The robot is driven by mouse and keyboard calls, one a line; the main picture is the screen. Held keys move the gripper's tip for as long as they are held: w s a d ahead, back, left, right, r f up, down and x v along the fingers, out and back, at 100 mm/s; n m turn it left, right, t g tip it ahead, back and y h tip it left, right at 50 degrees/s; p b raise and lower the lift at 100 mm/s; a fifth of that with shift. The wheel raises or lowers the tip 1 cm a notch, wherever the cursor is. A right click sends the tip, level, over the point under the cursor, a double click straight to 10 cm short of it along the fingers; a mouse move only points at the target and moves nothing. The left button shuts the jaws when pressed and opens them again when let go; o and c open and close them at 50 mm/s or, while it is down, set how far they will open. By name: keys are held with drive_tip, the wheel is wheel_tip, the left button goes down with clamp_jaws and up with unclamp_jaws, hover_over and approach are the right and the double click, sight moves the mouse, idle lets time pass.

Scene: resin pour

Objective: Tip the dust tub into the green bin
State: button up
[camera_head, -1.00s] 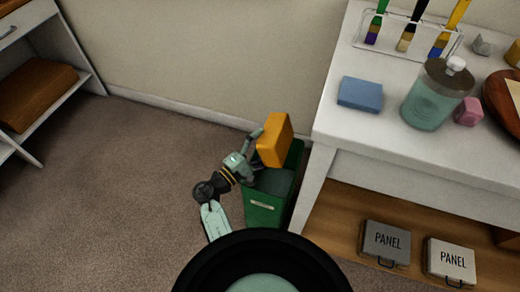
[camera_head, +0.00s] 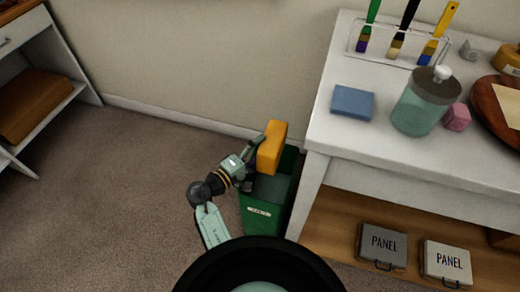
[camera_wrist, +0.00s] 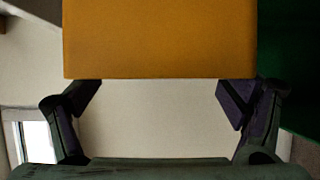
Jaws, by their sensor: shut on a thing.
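The dust tub is an orange-yellow box-shaped tub (camera_head: 271,148), held above the back left of the green bin. It fills the upper middle of the wrist view (camera_wrist: 160,40). My gripper (camera_head: 255,150) is shut on the tub, with a finger on each side of it in the wrist view. The tub looks tilted, and its opening and contents are hidden. The green bin (camera_head: 258,218) stands on the floor against the table's left side, with its open top below the tub. A dark green surface, likely the bin, shows at the right of the wrist view.
The white table (camera_head: 325,150) is close on the bin's right, bearing a blue block (camera_head: 352,102), a glass jar (camera_head: 418,105) and a brush rack. Panel cases (camera_head: 382,246) lie on its lower shelf. Carpet to the left is clear.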

sight(269, 147)
drive_tip(key=m+y, duration=0.1)
drive_tip(key=r+m+p, duration=0.1)
drive_tip(key=m, duration=0.1)
drive_tip(key=shift+s+r+g+y, duration=0.1)
drive_tip(key=shift+r+g+y, duration=0.05)
drive_tip(key=shift+g+y, duration=0.25)
drive_tip(key=m+y, duration=0.1)
drive_tip(key=r+m+y, duration=0.1)
drive_tip(key=d+m+y+p, duration=0.1)
drive_tip(key=m, duration=0.1)
drive_tip(key=shift+s+r+g, duration=0.15)
drive_tip(key=shift+r+g, duration=0.1)
drive_tip(key=shift+g, duration=0.05)
drive_tip(key=shift+s+d+m+y, duration=0.2)
drive_tip(key=shift+d+m+y, duration=0.35)
drive_tip(key=shift+m+y, duration=0.5)
drive_tip(key=m, duration=0.1)
drive_tip(key=m+y, duration=0.1)
drive_tip(key=m+t+y, duration=0.1)
drive_tip(key=shift+s+d+r+y, duration=0.1)
drive_tip(key=shift+d+r+y, duration=0.15)
drive_tip(key=shift+d, duration=0.15)
